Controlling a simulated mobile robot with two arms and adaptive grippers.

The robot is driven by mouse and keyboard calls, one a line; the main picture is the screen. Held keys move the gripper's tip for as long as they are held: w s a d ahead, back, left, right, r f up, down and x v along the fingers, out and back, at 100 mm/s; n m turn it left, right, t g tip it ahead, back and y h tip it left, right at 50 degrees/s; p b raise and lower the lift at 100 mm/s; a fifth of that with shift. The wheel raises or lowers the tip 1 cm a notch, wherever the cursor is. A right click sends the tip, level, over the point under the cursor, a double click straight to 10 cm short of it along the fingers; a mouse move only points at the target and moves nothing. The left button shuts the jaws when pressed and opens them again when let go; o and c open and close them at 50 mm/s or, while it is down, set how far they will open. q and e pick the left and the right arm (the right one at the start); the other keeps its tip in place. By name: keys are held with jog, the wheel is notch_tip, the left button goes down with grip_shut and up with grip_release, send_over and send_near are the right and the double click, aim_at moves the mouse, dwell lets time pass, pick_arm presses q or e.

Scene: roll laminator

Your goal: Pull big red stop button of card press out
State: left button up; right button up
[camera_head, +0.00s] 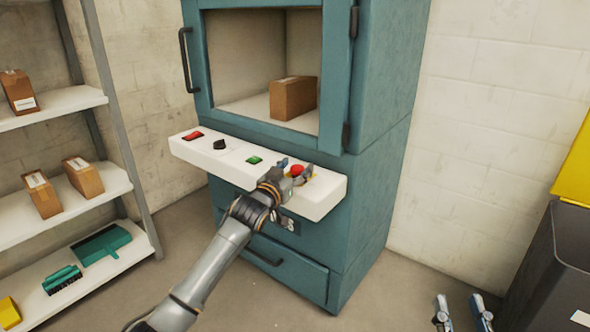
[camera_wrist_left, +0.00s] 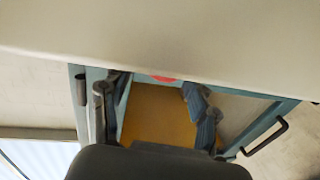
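The card press is a teal cabinet (camera_head: 385,95) with a white control panel (camera_head: 225,160) on its front. The round red stop button (camera_head: 297,170) is at the right part of the panel, on a yellow base. My left gripper (camera_head: 296,169) is open at the button, with one finger on each side of it; I cannot tell whether they touch it. In the left wrist view the fingers are apart, the yellow base (camera_wrist_left: 160,112) lies between them, and only a sliver of the red button (camera_wrist_left: 162,79) shows. My right gripper (camera_head: 462,308) is open and empty at the bottom right.
The panel also has a red switch (camera_head: 193,135), a black knob (camera_head: 219,144) and a green button (camera_head: 254,160). A cardboard box (camera_head: 292,98) sits inside the press. Shelves (camera_head: 65,202) stand at left, a dark bin (camera_head: 550,265) at right.

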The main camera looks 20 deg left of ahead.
pick_arm(q)
jog(key=shift+f, duration=0.1)
jog(key=shift+s+f, duration=0.1)
jog(key=shift+s, duration=0.45)
jog(key=s+a, duration=0.1)
jog(key=s, duration=0.9)
jog(key=shift+s+a, duration=0.4)
